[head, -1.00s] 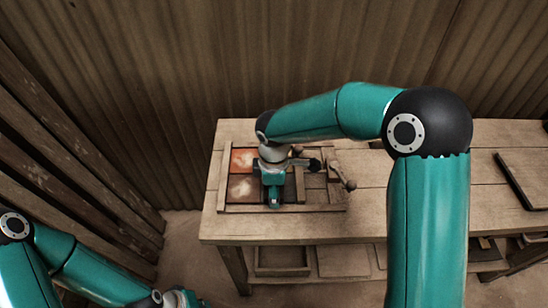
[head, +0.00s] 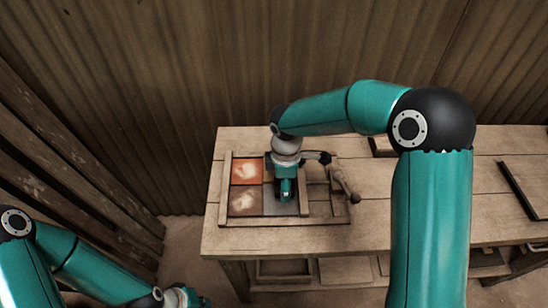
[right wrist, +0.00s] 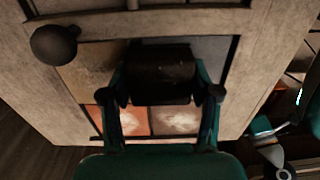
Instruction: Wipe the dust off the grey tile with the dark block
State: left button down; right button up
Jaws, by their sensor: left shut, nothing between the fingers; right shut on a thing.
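The grey tile (head: 281,208) lies at the lower right of a wooden frame on the bench; it also shows in the right wrist view (right wrist: 213,52), partly covered. My right gripper (head: 286,198) points down over the frame's right column of tiles. In the right wrist view my right gripper (right wrist: 160,92) is shut on the dark block (right wrist: 160,72), which spans part of the grey tile and a brownish tile (right wrist: 90,72). I cannot tell whether the block touches the tiles. I make out no clear dust on the visible grey part. My left gripper (head: 182,298) is shut and empty at the bottom edge, away from the bench.
An orange tile (head: 246,169) and a reddish-brown tile (head: 245,200), both with whitish smudges, fill the frame's left column. The wooden frame (head: 228,190) has raised edges. A lever with dark knobs (head: 345,185) stands at its right. Bare bench (head: 375,210) lies further right.

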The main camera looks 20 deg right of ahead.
notch_tip(320, 180, up, 4)
jog(key=shift+w+p, duration=0.1)
jog(key=shift+p, duration=0.75)
jog(key=shift+w+r+p, duration=0.15)
jog(key=shift+r+p, duration=0.4)
jog(key=shift+r, duration=0.05)
jog(key=shift+r+p, duration=1.05)
jog(key=shift+r, duration=0.35)
